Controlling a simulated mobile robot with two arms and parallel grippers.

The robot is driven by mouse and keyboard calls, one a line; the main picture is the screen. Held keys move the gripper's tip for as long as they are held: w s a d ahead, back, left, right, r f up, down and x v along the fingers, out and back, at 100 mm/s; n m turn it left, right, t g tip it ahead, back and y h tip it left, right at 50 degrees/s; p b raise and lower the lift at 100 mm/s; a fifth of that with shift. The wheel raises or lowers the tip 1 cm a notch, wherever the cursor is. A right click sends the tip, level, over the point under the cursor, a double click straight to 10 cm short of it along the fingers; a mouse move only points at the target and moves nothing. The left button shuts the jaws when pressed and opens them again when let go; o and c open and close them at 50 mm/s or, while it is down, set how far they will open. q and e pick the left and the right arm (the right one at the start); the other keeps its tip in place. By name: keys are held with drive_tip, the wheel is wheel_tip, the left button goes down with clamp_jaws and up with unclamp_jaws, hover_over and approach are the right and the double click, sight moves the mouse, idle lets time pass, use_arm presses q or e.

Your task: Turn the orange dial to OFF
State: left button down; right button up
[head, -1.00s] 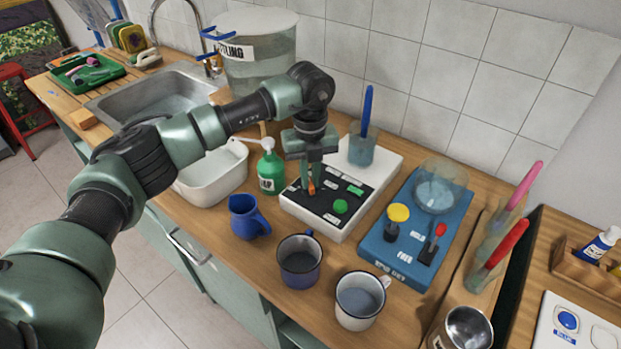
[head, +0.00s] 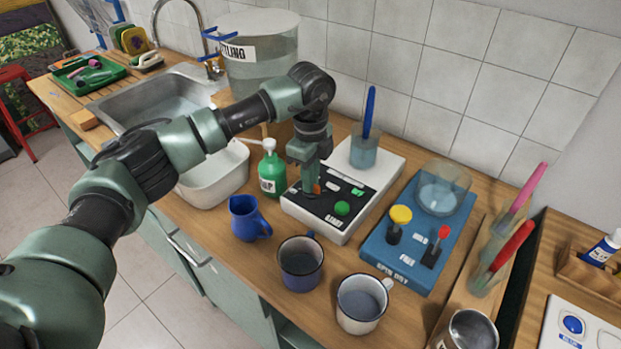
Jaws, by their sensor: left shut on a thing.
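The orange dial (head: 316,188) is on the black panel of a white box (head: 334,232) on the counter. Only a sliver of the dial shows, behind my left gripper's fingers. My left gripper (head: 311,188) points down from above and is shut on the dial. A green round knob (head: 342,208) is on the same panel, nearer the front. My right gripper is not in the head view.
A blue box (head: 390,262) with a yellow knob (head: 401,214) and a red lever (head: 444,232) stands to the right. A blue jug (head: 243,226), two mugs (head: 299,272) and a green soap bottle (head: 271,176) stand close by. A beaker (head: 364,152) stands on the white box's rear.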

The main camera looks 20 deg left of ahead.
use_arm(q)
drive_tip(key=shift+w+r+n, duration=0.1)
drive_tip(key=shift+n, duration=0.3)
drive_tip(key=c, duration=1.5)
unclamp_jaws()
wheel_tip(320, 180, up, 8)
drive_tip(key=shift+f+b, duration=0.15)
drive_tip(key=shift+b, duration=0.7)
